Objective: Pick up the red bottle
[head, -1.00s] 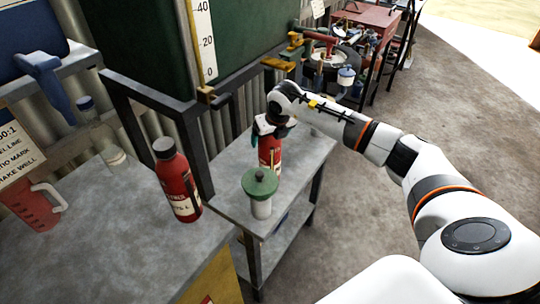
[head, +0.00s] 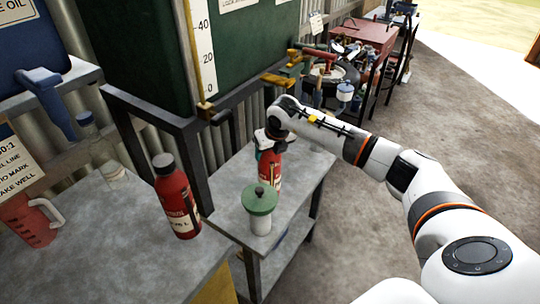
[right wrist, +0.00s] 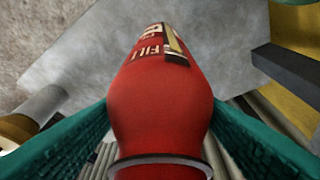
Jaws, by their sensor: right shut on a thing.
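A red bottle (head: 270,172) is upright at the small grey metal table (head: 225,218). My right gripper (head: 268,145) is around its upper part, and the jaws are shut on it. In the right wrist view the red bottle (right wrist: 160,100) lies between the teal fingers (right wrist: 160,140), with part of its label showing. I cannot tell whether its base touches the table. A second red bottle (head: 177,200) with a dark cap and pale label stands on the left bench, apart from the gripper. My left gripper is out of view.
A green-lidded container (head: 260,212) stands just in front of the held bottle. A red jug (head: 28,222) and a clear bottle (head: 98,140) are on the left bench (head: 110,260). A green tank (head: 150,50) on a dark frame rises behind.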

